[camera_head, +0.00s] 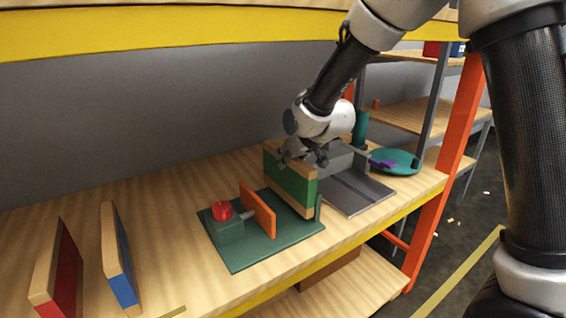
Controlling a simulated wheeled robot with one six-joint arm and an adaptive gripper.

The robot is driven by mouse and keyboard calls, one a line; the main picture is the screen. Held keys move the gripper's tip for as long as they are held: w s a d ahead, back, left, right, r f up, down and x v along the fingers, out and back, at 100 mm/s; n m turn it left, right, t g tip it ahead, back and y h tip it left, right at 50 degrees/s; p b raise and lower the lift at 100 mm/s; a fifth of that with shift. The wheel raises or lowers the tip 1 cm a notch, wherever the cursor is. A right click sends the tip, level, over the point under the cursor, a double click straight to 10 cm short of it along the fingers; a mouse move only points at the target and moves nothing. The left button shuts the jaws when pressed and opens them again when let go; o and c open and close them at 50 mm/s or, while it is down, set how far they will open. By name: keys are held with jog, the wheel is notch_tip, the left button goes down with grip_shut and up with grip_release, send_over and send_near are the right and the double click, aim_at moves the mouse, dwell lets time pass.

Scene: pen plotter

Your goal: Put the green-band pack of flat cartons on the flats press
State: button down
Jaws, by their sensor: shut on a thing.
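The green-band pack (289,182) is a brown block with a wide green band. It stands upright at the right end of a dark green press (263,258), which has an orange plate (258,209) and a red knob (221,210). The pack is to the right of the orange plate, with a gap between them. My gripper (303,160) is at the pack's top edge and shut on it. The fingertips are partly hidden, and I cannot tell whether the pack's bottom touches the press base.
A red-band pack (66,272) and a blue-band pack (120,264) stand at the left of the wooden shelf (165,205). A grey fixture (352,190) is right of the press, with a teal disc (397,162) behind it. An orange post (445,170) bounds the right, and a shelf beam (170,32) hangs above.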

aim_at(288, 166)
jog(key=shift+s+d+f, duration=0.1)
jog(key=shift+s+f, duration=0.05)
jog(key=shift+f, duration=1.35)
jog(key=c, duration=1.2)
grip_release()
jog(key=shift+f, duration=0.1)
jog(key=shift+o, duration=0.2)
